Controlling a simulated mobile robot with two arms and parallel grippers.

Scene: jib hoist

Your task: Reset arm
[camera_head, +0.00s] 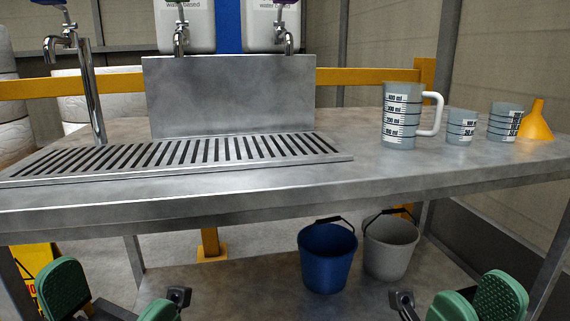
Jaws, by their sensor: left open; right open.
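My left gripper (110,296) is at the lower left corner, with its green finger pads apart and nothing between them. My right gripper (475,303) is at the lower right, also with its green pads apart and empty. Both are low in the view, in front of the metal table (400,182) and below its top edge. They appear clear of the table and of everything on it. The arms behind the grippers are mostly out of view.
On the table stand a large measuring jug (400,120), two smaller measuring cups (461,127) (504,122) and an orange funnel (537,122). A drain grate (180,155) lies at left, near taps (181,38). Blue (327,258) and grey (390,248) buckets stand below.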

